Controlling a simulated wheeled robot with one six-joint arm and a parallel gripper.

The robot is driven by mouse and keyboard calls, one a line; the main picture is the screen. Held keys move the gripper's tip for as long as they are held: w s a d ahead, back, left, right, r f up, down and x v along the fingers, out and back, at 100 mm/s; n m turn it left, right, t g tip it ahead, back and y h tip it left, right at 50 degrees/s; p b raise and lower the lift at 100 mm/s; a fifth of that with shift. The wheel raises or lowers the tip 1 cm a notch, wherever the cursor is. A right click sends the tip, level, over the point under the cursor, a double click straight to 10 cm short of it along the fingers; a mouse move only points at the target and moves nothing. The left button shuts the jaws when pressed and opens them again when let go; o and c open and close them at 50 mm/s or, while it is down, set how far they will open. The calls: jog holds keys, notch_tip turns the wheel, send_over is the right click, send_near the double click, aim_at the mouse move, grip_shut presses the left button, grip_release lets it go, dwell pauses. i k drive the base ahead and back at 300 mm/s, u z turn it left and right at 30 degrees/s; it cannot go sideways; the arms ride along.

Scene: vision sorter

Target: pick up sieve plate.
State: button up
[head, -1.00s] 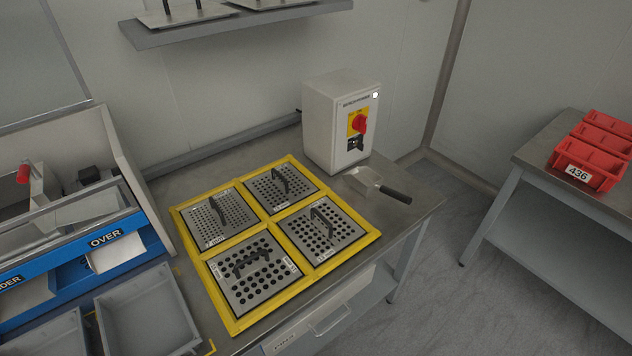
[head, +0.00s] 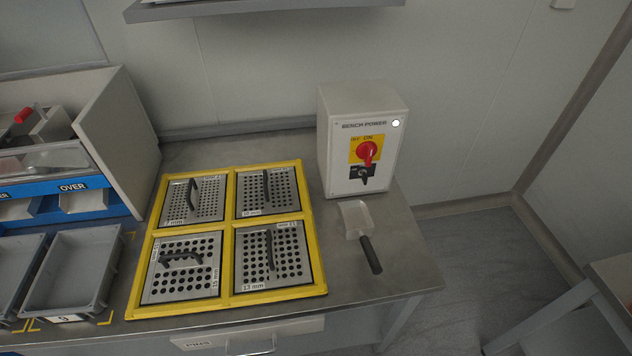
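Several square metal sieve plates with round holes and dark handles lie in a yellow frame (head: 228,228) on the bench. The back left plate (head: 207,207) has small holes. The back right plate (head: 283,190) is labelled 10 mm. The front left plate (head: 205,283) has the largest holes and is labelled 15 mm. The front right plate (head: 290,262) is labelled 13 mm. All four compartments are filled and the plates lie flat. My gripper is not in view.
A bench power box (head: 350,140) with a red switch stands behind right of the frame. A scoop (head: 362,232) lies right of it. A blue sorter (head: 105,183) and grey trays (head: 112,262) are at left. A shelf hangs above.

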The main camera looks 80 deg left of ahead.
aim_at(267, 208)
jog(key=i, duration=0.4)
jog(key=u, duration=3.35)
jog(key=i, duration=0.5)
